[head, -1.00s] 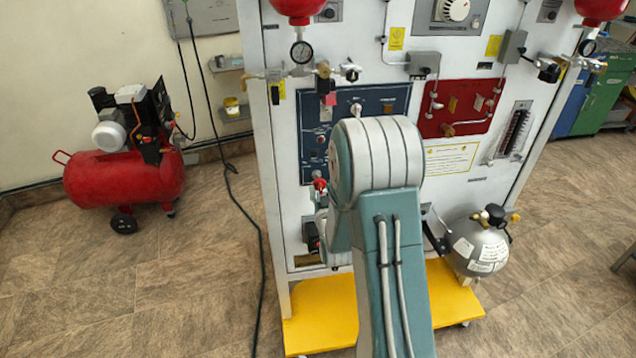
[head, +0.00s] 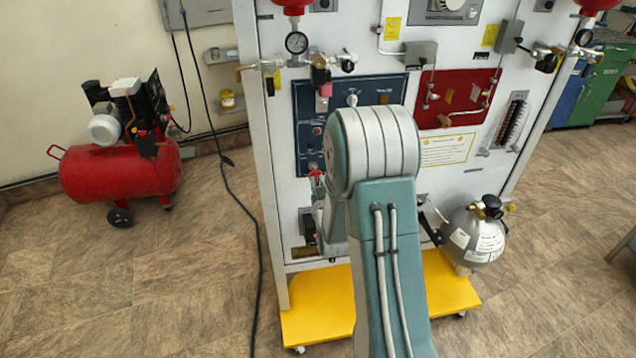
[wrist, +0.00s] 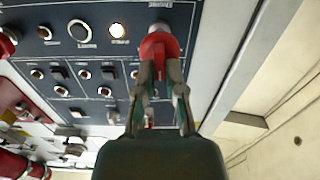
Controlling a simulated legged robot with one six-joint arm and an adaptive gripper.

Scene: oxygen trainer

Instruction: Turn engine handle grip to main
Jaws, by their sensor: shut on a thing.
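A red handle grip (wrist: 160,45) sits on the dark blue panel (wrist: 75,30), near that panel's edge in the wrist view. My gripper (wrist: 160,72) is shut on this grip, with one finger on each side of its lower part. In the head view the red grip (head: 316,176) shows small at the lower left of the blue panel (head: 308,115). My own arm covers part of the panel there and most of my gripper. I cannot read the markings beside the grip.
Several knobs and a lit lamp (wrist: 118,30) are on the blue panel. The white trainer board (head: 265,180) stands on a yellow base (head: 320,310). A grey sphere tank (head: 475,237) is at right, a red compressor (head: 120,170) at left. A black cable (head: 245,215) crosses the floor.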

